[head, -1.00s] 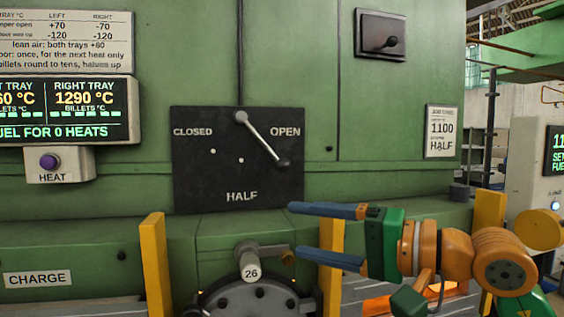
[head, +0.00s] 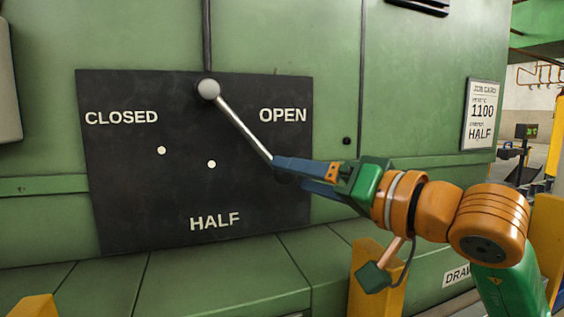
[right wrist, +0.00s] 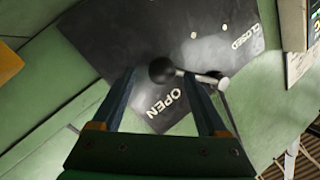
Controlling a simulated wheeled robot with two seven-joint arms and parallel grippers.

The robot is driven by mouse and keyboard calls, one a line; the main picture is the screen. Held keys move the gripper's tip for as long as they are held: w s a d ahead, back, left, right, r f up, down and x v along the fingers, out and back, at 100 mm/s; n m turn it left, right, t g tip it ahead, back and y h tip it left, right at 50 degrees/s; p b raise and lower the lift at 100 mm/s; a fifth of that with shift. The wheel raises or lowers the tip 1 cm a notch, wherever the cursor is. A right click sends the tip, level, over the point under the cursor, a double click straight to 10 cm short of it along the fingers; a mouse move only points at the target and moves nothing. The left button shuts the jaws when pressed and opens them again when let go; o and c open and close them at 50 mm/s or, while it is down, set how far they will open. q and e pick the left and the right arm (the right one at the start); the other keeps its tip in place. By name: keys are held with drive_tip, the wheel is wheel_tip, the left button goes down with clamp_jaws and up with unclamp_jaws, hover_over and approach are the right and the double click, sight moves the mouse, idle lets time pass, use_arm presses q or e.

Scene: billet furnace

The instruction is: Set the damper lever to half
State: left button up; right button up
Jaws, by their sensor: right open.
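The damper lever (head: 242,127) is a silver rod on a round pivot at the top of a black plate (head: 150,200) marked CLOSED, HALF and OPEN. It slants down and right, below the OPEN word. My right gripper (head: 276,168) is at the lever's lower end and hides its knob in the head view. In the right wrist view the dark knob (right wrist: 162,70) of the lever sits between and just beyond the tips of the open blue fingers (right wrist: 163,78). I cannot tell if they touch it. My left gripper is not in view.
A job card (head: 481,114) reading 1100 and HALF hangs on the green furnace wall to the right. A green ledge (head: 200,275) runs under the plate.

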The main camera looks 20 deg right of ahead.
sight(251, 136)
drive_tip(key=p+x, duration=0.1)
drive_tip(key=x, duration=0.2)
drive_tip(key=shift+s+a+r, duration=0.1)
drive_tip(key=shift+a+r, duration=0.1)
drive_tip(key=shift+w+f, duration=0.25)
drive_tip(key=shift+w, duration=0.2)
drive_tip(key=shift+s+r, duration=0.1)
drive_tip(key=shift+s, duration=0.15)
clamp_jaws()
idle(0.5)
